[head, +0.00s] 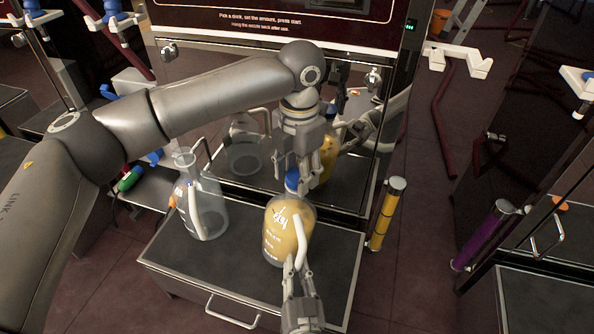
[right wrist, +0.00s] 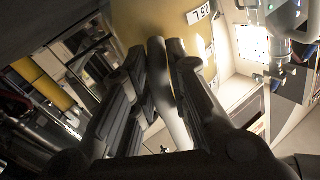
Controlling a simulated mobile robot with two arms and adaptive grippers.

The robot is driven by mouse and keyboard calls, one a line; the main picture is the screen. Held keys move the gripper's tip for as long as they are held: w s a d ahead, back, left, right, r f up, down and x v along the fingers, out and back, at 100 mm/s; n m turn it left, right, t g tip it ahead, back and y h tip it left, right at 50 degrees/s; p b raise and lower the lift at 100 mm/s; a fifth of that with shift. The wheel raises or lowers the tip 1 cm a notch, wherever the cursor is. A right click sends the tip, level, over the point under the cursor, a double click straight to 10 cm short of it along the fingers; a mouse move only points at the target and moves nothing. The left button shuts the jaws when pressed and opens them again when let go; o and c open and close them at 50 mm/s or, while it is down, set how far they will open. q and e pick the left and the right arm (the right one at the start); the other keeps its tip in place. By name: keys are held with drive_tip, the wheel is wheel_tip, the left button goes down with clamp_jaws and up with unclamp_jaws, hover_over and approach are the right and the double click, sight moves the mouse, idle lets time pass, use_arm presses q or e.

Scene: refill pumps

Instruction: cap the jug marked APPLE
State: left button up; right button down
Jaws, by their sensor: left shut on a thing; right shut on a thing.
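A glass jug (head: 283,235) filled with golden juice stands upright on the dark counter top; its white lettering is too small to read surely. My left gripper (head: 298,178) comes down from above and is shut on a blue cap (head: 291,182) at the jug's mouth. I cannot tell whether the cap is seated or just above the neck. My right gripper (head: 297,268) is shut on the jug's handle (head: 301,240) from the front. In the right wrist view the handle (right wrist: 170,95) lies between the fingers, with the golden jug (right wrist: 140,30) behind.
An empty glass jug (head: 205,208) with an orange mark stands left on the same counter (head: 180,255). A mirror-like panel behind reflects the jugs. A yellow tube (head: 387,215) stands at the counter's right edge, and a purple tube (head: 480,238) stands farther right.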

use_arm(q)
drive_tip(key=shift+a, duration=0.1)
drive_tip(key=o, duration=0.7)
drive_tip(key=shift+r, duration=2.25)
drive_tip(key=shift+c, duration=0.2)
